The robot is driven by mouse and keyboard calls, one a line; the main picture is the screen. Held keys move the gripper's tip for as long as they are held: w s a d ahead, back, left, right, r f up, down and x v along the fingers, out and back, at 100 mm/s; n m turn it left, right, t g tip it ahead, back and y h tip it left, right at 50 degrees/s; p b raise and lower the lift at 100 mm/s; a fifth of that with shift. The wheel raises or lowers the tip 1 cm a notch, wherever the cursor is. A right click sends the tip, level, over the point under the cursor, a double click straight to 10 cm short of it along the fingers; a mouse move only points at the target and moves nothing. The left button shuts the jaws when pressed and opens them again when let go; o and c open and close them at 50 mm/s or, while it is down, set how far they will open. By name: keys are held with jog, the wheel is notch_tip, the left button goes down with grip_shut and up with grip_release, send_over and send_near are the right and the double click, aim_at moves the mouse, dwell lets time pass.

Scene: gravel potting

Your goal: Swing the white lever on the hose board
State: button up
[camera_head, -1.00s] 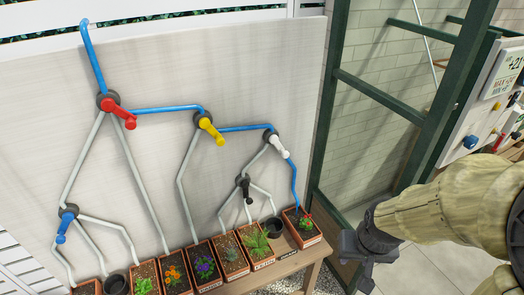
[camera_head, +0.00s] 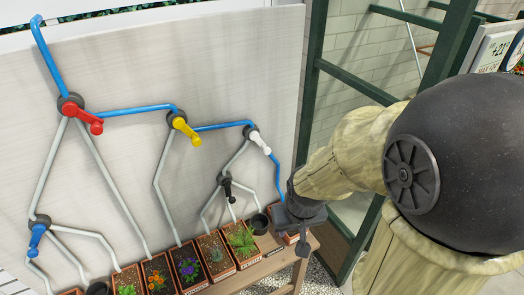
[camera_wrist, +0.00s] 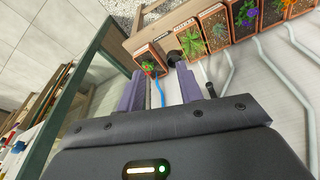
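The white lever (camera_head: 262,143) sits on a dark round valve at the right of the hose board (camera_head: 120,55), pointing down and right. Blue hose reaches this valve from the left, and a blue hose runs down from it. My gripper (camera_head: 290,220) is below and to the right of the lever, in front of the rightmost pots, and not touching the lever. The white lever does not show in the wrist view.
Red (camera_head: 84,117), yellow (camera_head: 186,130), black (camera_head: 227,187) and blue (camera_head: 37,238) levers are on the same board. Potted plants line a wooden bench (camera_head: 270,266) below. A green frame (camera_head: 313,90) stands right of the board.

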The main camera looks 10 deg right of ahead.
jog(key=shift+o, duration=0.8)
jog(key=w+d+n+t+y+b, duration=0.1)
jog(key=w+d+t+y+b, duration=0.1)
jog(key=w+t+b, duration=0.4)
jog(key=w+d+f+n+t+y+b, duration=0.1)
jog(key=w+d+n+t+y+b, duration=0.1)
jog(key=w+t+b, duration=0.5)
jog(key=d+t+y+b, duration=0.1)
jog(key=b, duration=0.5)
jog(key=shift+d+n+t+y+b, duration=0.15)
jog(key=shift+n+t+y+b, duration=0.15)
jog(key=shift+b, duration=0.05)
jog(key=shift+w, duration=0.1)
